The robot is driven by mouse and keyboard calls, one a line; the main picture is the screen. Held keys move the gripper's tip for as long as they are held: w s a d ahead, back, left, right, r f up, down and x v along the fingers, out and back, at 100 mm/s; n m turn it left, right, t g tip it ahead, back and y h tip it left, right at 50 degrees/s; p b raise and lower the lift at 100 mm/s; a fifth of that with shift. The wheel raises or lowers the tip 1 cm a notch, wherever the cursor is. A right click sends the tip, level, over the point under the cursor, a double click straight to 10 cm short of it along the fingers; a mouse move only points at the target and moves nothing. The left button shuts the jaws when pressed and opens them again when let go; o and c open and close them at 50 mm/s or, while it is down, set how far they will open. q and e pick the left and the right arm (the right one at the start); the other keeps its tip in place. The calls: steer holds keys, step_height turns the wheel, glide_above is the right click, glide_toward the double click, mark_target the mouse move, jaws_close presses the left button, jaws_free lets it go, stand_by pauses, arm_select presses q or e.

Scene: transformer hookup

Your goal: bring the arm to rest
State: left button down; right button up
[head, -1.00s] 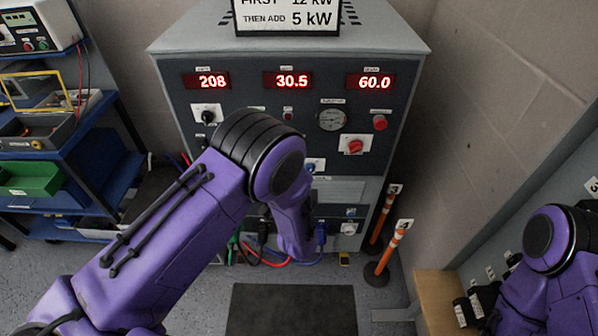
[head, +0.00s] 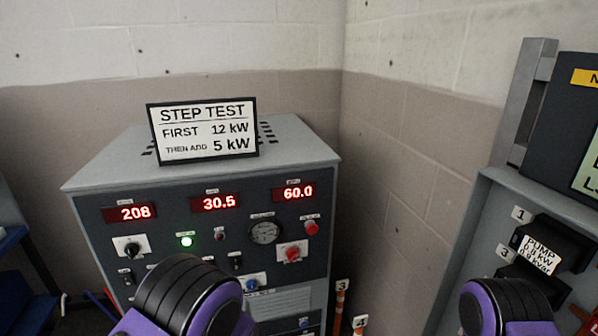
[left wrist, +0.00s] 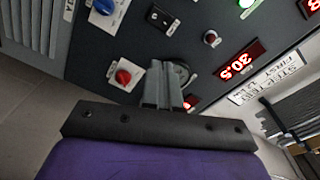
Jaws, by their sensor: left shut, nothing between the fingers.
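My left gripper (left wrist: 163,70) shows in the left wrist view with its two grey fingers together and nothing between them. It is in front of the grey control cabinet's panel, with the round gauge partly hidden behind its fingers. I cannot tell the exact gap to the panel. In the head view my left arm's purple and black joint (head: 188,298) covers the panel's lower part, and the left gripper is hidden. My right arm's joint (head: 508,308) shows at the lower right, and its gripper is out of view.
The cabinet (head: 150,200) shows 208, 30.5 and 60.0 above a lit green lamp (head: 186,241), gauge (head: 265,232) and red knob (head: 291,252). A step test sign (head: 203,130) stands on top. Orange posts (head: 339,300) stand beside it. A pump-labelled block (head: 540,252) is at right.

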arm_select(q)
steer(key=s+a+f+n+g+h+b, duration=0.1)
steer(key=s+a+f+n+g+b, duration=0.1)
steer(key=s+a+f+n+g, duration=0.4)
steer(key=s+a+f+n+g+b, duration=0.1)
steer(key=s+a+f+n+g, duration=0.15)
steer(key=s+f+n, duration=0.6)
steer(key=s+a+f+n+g+b, duration=0.1)
steer(key=s+a+f+g+b, duration=0.1)
steer(key=s+f, duration=0.3)
steer(key=s+a+f+n+g+b, duration=0.2)
steer(key=s+a+f+g, duration=0.2)
steer(key=s, duration=1)
steer(key=shift+f, duration=0.8)
